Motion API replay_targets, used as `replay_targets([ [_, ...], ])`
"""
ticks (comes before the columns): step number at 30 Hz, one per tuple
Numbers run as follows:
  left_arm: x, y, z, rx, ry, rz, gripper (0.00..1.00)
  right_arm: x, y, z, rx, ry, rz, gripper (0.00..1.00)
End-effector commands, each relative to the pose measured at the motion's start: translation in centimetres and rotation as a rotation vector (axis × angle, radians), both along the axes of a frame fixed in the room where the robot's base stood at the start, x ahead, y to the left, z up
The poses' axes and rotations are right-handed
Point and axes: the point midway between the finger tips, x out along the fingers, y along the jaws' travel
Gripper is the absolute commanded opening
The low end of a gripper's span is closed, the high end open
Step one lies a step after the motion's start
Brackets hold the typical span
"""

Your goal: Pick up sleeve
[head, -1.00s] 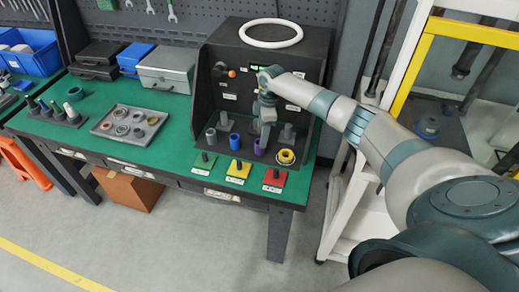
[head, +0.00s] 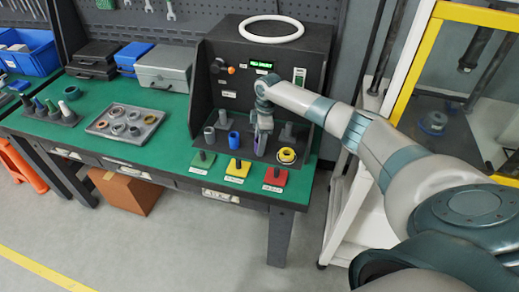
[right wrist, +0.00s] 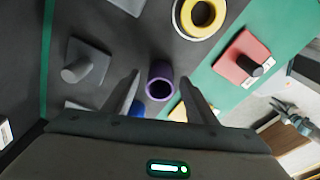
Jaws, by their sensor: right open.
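A purple sleeve (head: 260,146) stands upright on the dark base of the test station. In the right wrist view its round open top (right wrist: 159,82) shows between my fingers. My right gripper (head: 262,132) points down over it, open, with one finger on each side of the sleeve (right wrist: 160,77). I cannot tell whether either finger touches it. A blue sleeve (head: 234,141) stands to the left, a grey one (head: 210,136) farther left, and a yellow ring-topped one (head: 287,155) to the right. My left gripper is not in view.
Grey posts (right wrist: 85,62) stand close behind the sleeve. Green (head: 203,159), yellow (head: 238,170) and red (head: 275,178) plates with pegs line the front edge. The station's dark back panel (head: 230,90) rises behind. A grey tray of rings (head: 98,131) lies to the left.

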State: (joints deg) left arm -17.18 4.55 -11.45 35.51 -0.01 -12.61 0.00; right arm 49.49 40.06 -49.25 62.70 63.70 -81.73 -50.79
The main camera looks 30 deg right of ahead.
Motion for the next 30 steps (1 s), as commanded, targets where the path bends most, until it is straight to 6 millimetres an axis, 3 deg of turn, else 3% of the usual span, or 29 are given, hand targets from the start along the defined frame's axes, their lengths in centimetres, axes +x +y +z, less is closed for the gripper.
replay_targets([
  [14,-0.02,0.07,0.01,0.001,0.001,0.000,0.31,0.02,0.01,0.02,0.000,0.000,0.000,0.52],
  [21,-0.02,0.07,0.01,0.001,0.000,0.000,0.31,0.03,0.01,0.01,0.000,0.000,0.000,0.02],
  [30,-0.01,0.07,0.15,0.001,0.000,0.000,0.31,0.05,0.00,0.20,0.000,-0.001,0.000,0.02],
])
